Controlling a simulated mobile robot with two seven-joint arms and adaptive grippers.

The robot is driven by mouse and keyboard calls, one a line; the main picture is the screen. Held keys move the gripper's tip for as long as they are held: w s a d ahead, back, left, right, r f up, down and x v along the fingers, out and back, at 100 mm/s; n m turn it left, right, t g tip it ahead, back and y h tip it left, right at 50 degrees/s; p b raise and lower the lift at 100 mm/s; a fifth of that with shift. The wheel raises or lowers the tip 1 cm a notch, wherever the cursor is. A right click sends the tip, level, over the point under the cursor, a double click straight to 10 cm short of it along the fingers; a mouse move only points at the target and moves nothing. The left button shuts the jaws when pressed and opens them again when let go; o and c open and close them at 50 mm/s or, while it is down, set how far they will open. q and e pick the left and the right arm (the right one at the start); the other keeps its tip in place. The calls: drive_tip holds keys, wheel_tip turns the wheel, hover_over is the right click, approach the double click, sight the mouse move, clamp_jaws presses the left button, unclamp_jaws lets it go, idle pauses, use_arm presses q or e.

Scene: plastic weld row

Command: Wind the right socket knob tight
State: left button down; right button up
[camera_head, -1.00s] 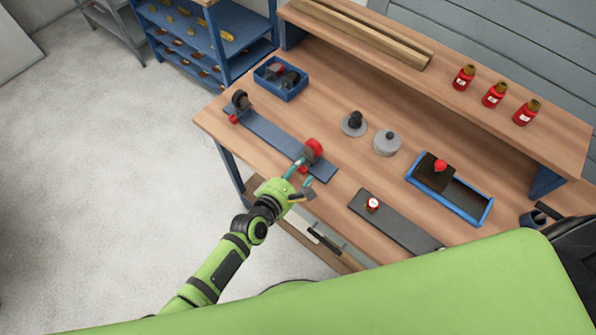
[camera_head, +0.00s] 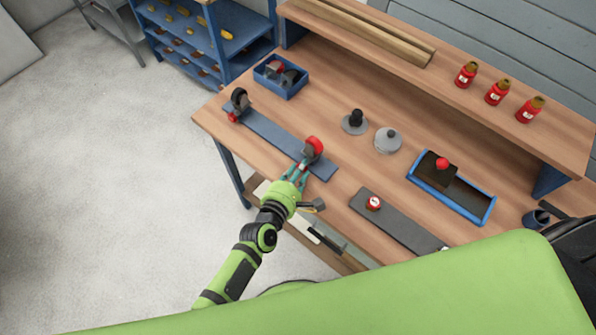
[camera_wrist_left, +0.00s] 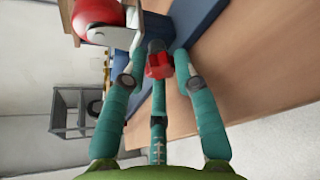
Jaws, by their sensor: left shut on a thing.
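A long blue-grey bar (camera_head: 270,134) lies on the workbench with a socket at each end. The right socket (camera_head: 311,152) holds a part with a rounded red end (camera_head: 314,143); this red end (camera_wrist_left: 97,12) and its pale bracket (camera_wrist_left: 112,36) fill the upper left of the left wrist view. The right socket's small red knob (camera_wrist_left: 158,66) sits between my teal fingers in that view. My left gripper (camera_head: 302,167) is shut on this knob, which is mostly hidden in the head view. The left socket (camera_head: 239,100) has its own red knob (camera_head: 232,117). My right gripper is out of view.
A blue bin (camera_head: 281,88) of parts stands behind the bar. Grey round pieces (camera_head: 388,140), a dark plate with a gauge-like red piece (camera_head: 374,203) and a blue tray (camera_head: 469,216) lie to the right. Red bottles (camera_head: 497,92) stand on the shelf.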

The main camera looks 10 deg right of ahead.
use_arm(q)
drive_tip(key=shift+s+f+m+t+b, duration=0.15)
drive_tip(key=shift+m+t+b, duration=0.25)
drive_tip(key=shift+m, duration=0.2)
drive_tip(key=c, duration=1)
unclamp_jaws()
drive_tip(key=v, duration=0.8)
drive_tip(key=shift+d, duration=0.1)
